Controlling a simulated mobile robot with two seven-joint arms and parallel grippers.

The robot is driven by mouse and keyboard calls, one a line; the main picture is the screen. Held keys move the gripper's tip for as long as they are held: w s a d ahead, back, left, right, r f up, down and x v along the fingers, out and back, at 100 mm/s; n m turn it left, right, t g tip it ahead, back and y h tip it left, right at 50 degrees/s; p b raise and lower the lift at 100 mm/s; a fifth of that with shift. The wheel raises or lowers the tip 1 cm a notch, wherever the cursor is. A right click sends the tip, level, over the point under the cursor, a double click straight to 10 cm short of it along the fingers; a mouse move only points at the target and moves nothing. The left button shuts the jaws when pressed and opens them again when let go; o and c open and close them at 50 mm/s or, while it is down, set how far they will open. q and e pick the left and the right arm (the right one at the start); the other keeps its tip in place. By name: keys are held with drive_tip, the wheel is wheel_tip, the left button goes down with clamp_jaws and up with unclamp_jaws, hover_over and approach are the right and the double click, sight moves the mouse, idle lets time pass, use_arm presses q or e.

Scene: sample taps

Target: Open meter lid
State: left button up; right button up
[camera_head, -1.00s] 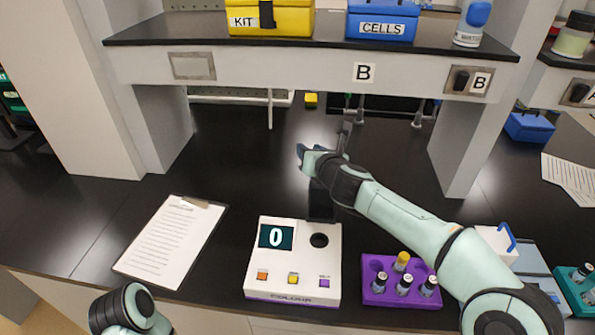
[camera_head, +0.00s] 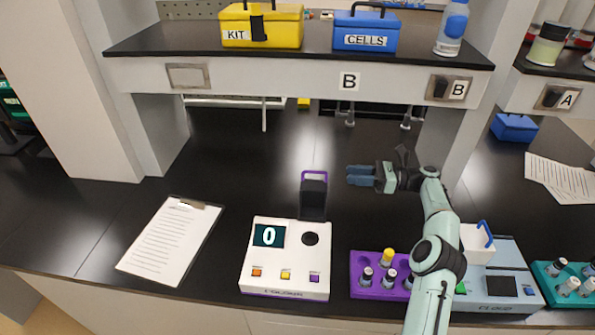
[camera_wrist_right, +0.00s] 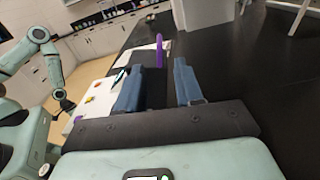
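The white colour meter (camera_head: 288,262) stands on the bench with a screen reading 0 and an uncovered round well (camera_head: 310,239). Its dark lid (camera_head: 313,199) with a purple loop handle (camera_head: 314,175) stands upright at the back edge, raised off the well. My right gripper (camera_head: 350,175) is open and empty, to the right of the lid and apart from it. In the right wrist view its two blue fingers (camera_wrist_right: 157,70) are spread, and the purple handle (camera_wrist_right: 159,50) shows beyond them. My left arm shows small at the left of that view; its finger state is unclear.
A purple rack (camera_head: 362,287) with vials stands right of the meter, partly behind my right arm. A grey device (camera_head: 510,268) and a teal rack (camera_head: 552,282) lie further right. A clipboard (camera_head: 172,240) lies left. A shelf (camera_head: 270,78) spans above; the bench behind the meter is clear.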

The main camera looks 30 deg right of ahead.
sight(308, 171)
drive_tip(key=b+x, duration=0.1)
drive_tip(key=x, duration=1.1)
drive_tip(key=shift+a, duration=0.3)
drive_tip(key=shift+w+a, duration=0.25)
use_arm(q)
drive_tip(key=shift+s+f, duration=0.95)
drive_tip(key=shift+s, duration=0.25)
use_arm(e)
drive_tip(key=shift+s, duration=0.1)
clamp_jaws()
